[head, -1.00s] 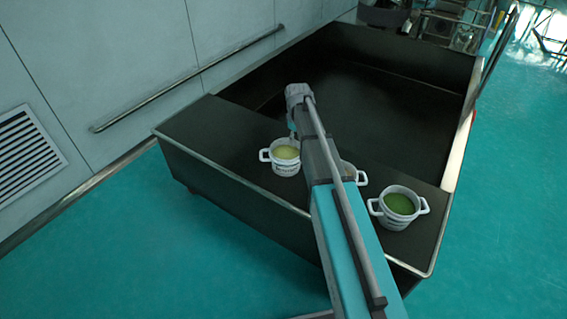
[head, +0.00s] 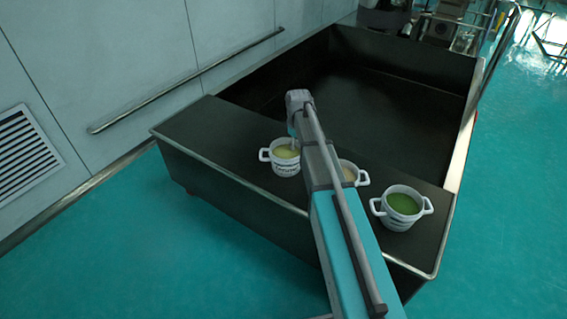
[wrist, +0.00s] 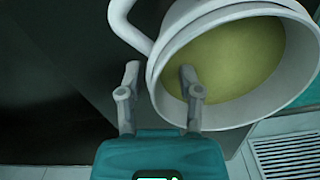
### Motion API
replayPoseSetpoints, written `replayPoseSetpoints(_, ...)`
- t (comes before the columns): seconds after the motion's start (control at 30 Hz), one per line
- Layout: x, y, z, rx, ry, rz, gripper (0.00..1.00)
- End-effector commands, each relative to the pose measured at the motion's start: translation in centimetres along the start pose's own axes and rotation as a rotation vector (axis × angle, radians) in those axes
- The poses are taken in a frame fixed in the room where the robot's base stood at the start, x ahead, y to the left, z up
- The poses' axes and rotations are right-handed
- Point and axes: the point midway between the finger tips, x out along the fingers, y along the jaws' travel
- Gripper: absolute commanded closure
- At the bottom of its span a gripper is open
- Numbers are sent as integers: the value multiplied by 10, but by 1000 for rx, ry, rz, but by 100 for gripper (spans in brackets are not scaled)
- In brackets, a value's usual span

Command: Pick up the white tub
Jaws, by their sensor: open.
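A white two-handled tub with pale yellow contents (head: 284,168) stands on the dark ledge. It fills the upper right of the wrist view (wrist: 290,108), with one handle at the upper left. My gripper (wrist: 159,70) is open and empty. In the wrist view, one finger overlaps the tub's opening and the other lies outside its rim, near the handle. In the head view, the gripper (head: 293,143) is at the tub's right side; contact cannot be told. A second white tub (head: 362,178) is partly hidden behind my arm. A third, with green contents (head: 400,220), stands at right.
The dark ledge (head: 215,135) has bare room left of the tubs. Behind it is a deep, empty dark basin (head: 390,100) with a raised metal-edged wall at right. A wall with a rail (head: 190,78) runs along the left.

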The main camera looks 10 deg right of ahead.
Motion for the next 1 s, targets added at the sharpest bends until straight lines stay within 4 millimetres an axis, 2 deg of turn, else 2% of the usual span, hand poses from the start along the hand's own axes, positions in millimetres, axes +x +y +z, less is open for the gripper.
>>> replayPoseSetpoints(0.03,8,0,0,0,0,0,53)
replayPoseSetpoints(0.3,23,0,0,0,0,0,53)
replayPoseSetpoints(1.0,24,0,0,0,0,0,53)
